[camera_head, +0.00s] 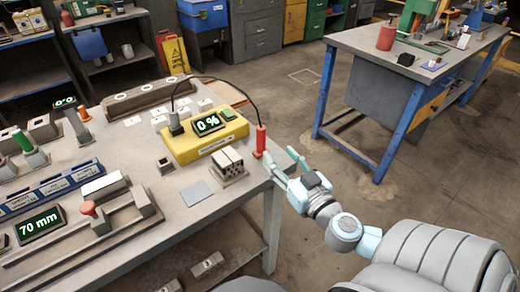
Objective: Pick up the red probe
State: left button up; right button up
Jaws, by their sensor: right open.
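The red probe (261,138) stands upright at the right edge of the grey workbench. A black cable runs from its top, arching over to the yellow meter box (205,137), whose display reads 0 %. My right gripper (279,158) is open, with its pale teal fingers just right of and slightly below the probe in the camera_head view. It appears empty. Whether a finger touches the probe cannot be told. My left gripper is out of view.
A hollow block (229,166) sits left of the probe, near a flat grey plate (195,194). A slide rail with a red knob (88,208) and a 70 mm display (40,224) lie at the left. A second blue-legged table (350,42) stands at the back right.

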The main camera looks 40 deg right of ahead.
aim_at(263, 139)
jog(key=w, duration=0.3)
jog(key=w+d, duration=0.1)
jog(key=w, duration=0.3)
jog(key=w+d, duration=0.1)
jog(key=w, duration=0.3)
jog(key=shift+f+p, duration=0.25)
jog(key=shift+p, duration=0.05)
jog(key=shift+s, duration=0.15)
grip_shut()
